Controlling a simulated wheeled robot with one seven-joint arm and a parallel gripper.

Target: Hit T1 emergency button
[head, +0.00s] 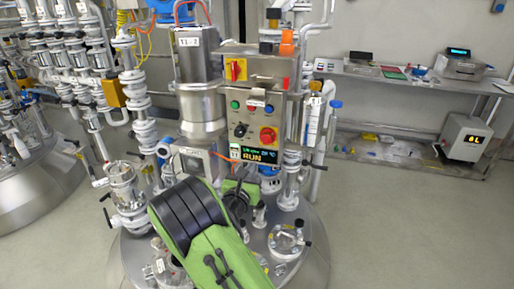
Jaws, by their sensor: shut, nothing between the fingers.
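A grey control box (258,118) stands on the reactor in the middle of the head view. Its red round emergency button (267,136) sits on the right side of its face, above a lit display (260,155) reading RUN. A label (188,42) on the motor to the left seems to read T1-2, but is small. My gripper (239,195) is below the box, apart from the button, partly hidden by my green and black arm. It looks shut and holds nothing I can see.
Glass and white pipework (133,85) crowds the left, with valves (286,240) on the reactor lid. A steel shelf (400,78) with instruments stands at the right wall. The floor (410,225) at right is clear.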

